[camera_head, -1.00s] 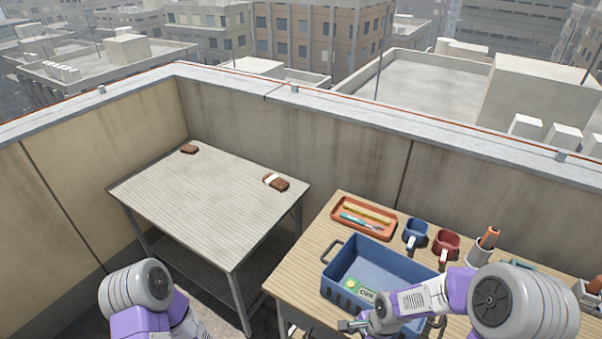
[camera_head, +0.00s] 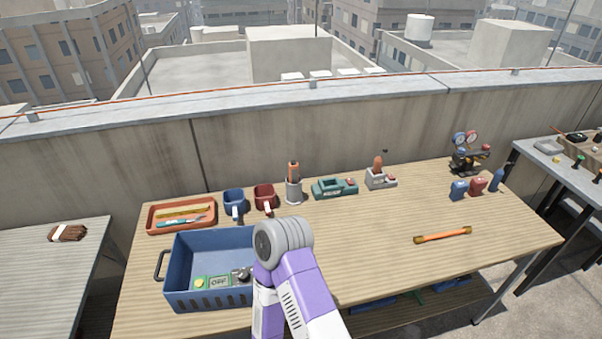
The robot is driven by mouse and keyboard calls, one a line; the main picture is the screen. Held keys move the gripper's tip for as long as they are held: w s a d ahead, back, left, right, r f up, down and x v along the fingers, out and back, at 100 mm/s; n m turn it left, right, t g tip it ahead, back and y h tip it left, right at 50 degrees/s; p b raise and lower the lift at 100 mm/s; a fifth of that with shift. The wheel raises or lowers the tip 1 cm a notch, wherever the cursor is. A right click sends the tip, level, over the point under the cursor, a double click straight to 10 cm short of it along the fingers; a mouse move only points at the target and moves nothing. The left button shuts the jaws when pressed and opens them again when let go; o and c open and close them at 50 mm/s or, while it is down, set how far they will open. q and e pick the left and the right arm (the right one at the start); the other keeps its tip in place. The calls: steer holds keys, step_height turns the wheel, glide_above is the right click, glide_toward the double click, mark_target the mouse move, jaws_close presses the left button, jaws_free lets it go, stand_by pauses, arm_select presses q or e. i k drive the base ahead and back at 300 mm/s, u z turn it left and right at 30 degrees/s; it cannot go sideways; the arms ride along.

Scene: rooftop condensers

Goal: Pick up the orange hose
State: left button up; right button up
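No gripper fingers show in the head view; I cannot make out either hand.
A blue bin (camera_head: 180,300) stands at the table's left front. A gauge set (camera_head: 468,160) and small bottles stand at back right. Tabletop around the hose is clear.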

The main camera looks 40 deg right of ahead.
mark_target(416, 240)
steer(key=z, duration=4.75)
steer(key=i, duration=1.05)
steer(key=u, duration=3.55)
